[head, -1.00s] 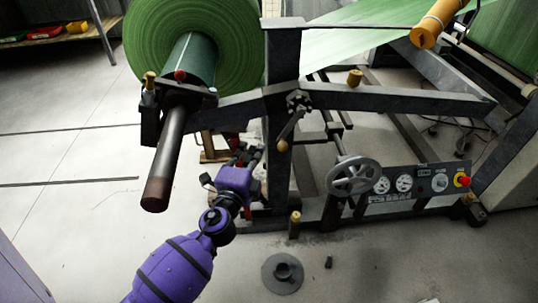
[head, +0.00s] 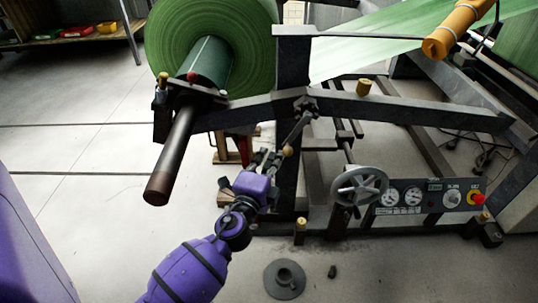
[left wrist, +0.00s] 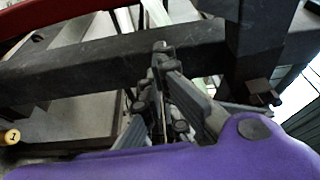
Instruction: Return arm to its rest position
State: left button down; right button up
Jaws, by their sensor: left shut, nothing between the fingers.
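My left arm comes in from the bottom of the head view with purple links. Its left gripper (head: 268,160) is shut and empty, just left of and below the wooden knob (head: 288,152) of a hanging lever (head: 298,131) on the machine's dark frame. From the head view I cannot tell whether it touches the knob. In the left wrist view the closed fingers (left wrist: 161,52) point at a dark frame beam (left wrist: 80,70). My right gripper is not in view.
A large green roll (head: 205,40) sits on a shaft whose dark end (head: 168,170) juts out left of my gripper. A handwheel (head: 358,187) and a control panel (head: 430,196) stand to the right. A round grey base (head: 284,280) lies on the floor. Open floor (head: 70,210) extends left.

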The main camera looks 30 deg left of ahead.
pick_arm(q)
jog(key=v, duration=0.8)
jog(key=shift+s, duration=0.2)
